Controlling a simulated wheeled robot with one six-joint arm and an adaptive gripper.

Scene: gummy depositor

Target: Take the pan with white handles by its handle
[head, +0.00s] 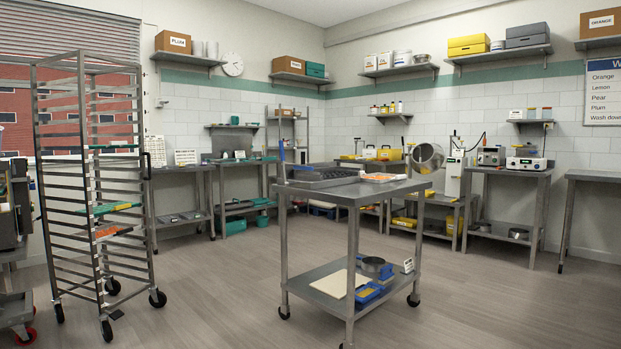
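I cannot clearly make out a pan with white handles from here. A dark round pan (373,264) sits on the lower shelf of the steel cart, with a small white piece (408,265) at its right; I cannot tell whether that is a handle. A steel round vessel (427,157) is tilted above the benches behind the cart; no white handle shows on it. A small round pot (424,58) stands on a high wall shelf, its handles too small to tell. My gripper is not in view.
The steel cart (320,270) stands mid-floor, bearing a dark tray (322,176) and orange-and-white items (382,177) on top. A tall tray rack (78,190) stands at the left. Benches (510,170) line the walls. Floor (490,305) at the front right is clear.

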